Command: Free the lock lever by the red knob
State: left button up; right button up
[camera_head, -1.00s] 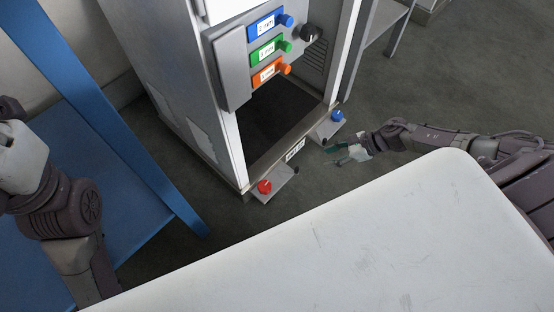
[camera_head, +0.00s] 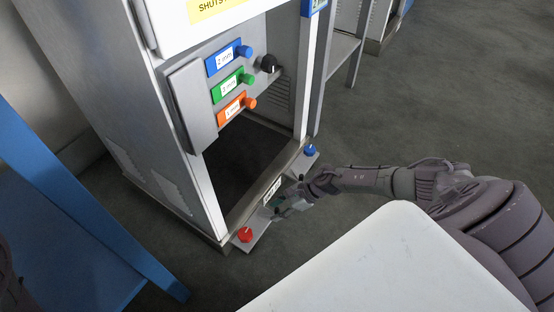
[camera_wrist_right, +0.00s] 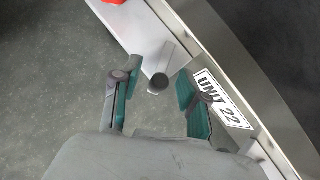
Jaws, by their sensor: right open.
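The red knob (camera_head: 245,235) sits on a light grey plate at the foot of the dispenser frame, at its left front. It also shows cut off at the top edge of the right wrist view (camera_wrist_right: 112,2). A short grey rod with a dark round end (camera_wrist_right: 158,82) sticks out beside the light plate (camera_wrist_right: 128,22); it looks like the lock lever. My right gripper (camera_head: 280,204) is low at the frame's front, right of the red knob. In the wrist view its teal-padded fingers (camera_wrist_right: 158,102) are apart, with the rod end appearing between their tips; contact is unclear. My left gripper is out of view.
A blue knob (camera_head: 310,150) sits on another plate to the right. A "UNIT 22" label (camera_wrist_right: 222,100) is on the sill beside my right finger. Blue, green and orange labelled knobs and a black knob (camera_head: 269,63) are above. A white surface (camera_head: 390,265) fills the foreground.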

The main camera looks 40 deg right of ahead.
jog(key=shift+w+a+f, duration=0.1)
jog(key=shift+c, duration=0.3)
grip_shut()
